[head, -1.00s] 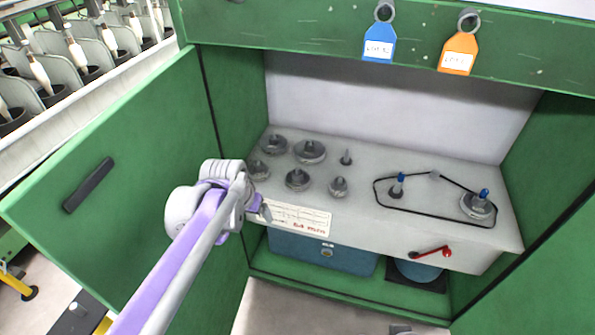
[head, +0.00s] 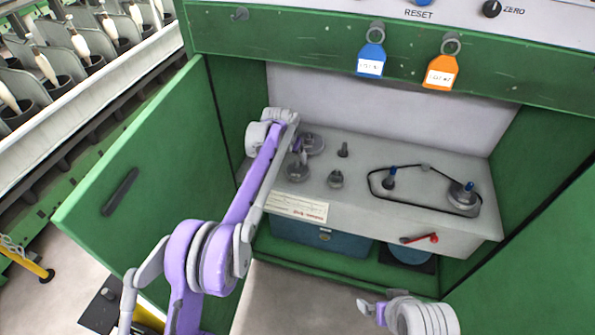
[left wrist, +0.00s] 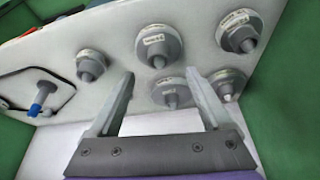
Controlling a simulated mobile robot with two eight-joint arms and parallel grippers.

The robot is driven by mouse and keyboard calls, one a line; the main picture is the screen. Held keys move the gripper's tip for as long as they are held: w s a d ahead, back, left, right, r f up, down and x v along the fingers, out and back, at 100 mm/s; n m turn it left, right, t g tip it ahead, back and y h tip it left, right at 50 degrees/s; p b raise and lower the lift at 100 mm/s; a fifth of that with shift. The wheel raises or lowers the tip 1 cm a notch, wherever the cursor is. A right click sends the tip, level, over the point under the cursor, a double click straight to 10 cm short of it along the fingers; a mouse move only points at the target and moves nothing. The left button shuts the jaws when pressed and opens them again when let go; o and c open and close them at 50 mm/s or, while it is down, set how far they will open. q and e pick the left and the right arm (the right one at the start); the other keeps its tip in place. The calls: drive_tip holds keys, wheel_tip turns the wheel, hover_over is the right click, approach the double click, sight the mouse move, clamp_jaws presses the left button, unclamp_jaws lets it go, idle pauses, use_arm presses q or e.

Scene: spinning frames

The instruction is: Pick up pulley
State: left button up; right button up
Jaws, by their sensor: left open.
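Several grey stepped pulleys stand on pegs on the grey shelf (head: 390,210) in the green cabinet. In the head view, one pulley (head: 314,143) is at the back, one (head: 297,172) in front of it, and a smaller one (head: 336,180) to the right. My left arm hides the others. My left gripper (head: 301,155) is over this group, its fingers partly hidden. In the left wrist view, its open fingers (left wrist: 160,76) point at the shelf; one labelled pulley (left wrist: 158,46) lies beyond the tips, and another (left wrist: 170,92) shows between them. My right gripper (head: 370,309) is low at the front, its jaws unclear.
A black belt (head: 425,168) runs around a blue-topped spindle (head: 390,178) and a pulley (head: 464,198) at the right. The open green door (head: 140,190) is at the left. Blue and orange tags (head: 441,72) hang above.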

sight(297, 164)
use_arm(q)
drive_tip(key=shift+x, duration=3.15)
clamp_jaws()
